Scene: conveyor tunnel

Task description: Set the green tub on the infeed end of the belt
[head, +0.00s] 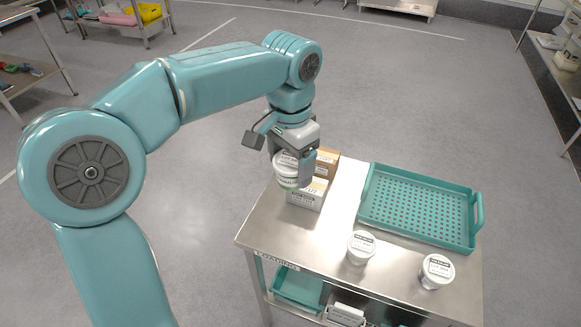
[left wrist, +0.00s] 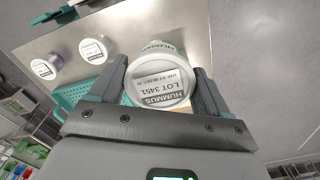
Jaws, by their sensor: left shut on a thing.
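My left gripper (head: 292,160) is shut on a tub (head: 286,172) with a white lid and held above the back left part of the table. In the left wrist view, the tub's lid (left wrist: 162,84) sits between the two fingers, and its label reads HUMMUS, LOT 3451. Its side is mostly hidden; a faint green tint shows low on it in the head view. Two other white-lidded tubs stand on the table, one near the middle (head: 361,247) and one at the front right (head: 437,271). No belt is in view. My right gripper is not in view.
The metal table (head: 270,238) carries a teal perforated tray (head: 474,222) at right. A white box (head: 306,196) and a brown carton (head: 327,165) stand close to the held tub. A lower shelf holds a teal bin (head: 297,288). Open grey floor lies behind the table.

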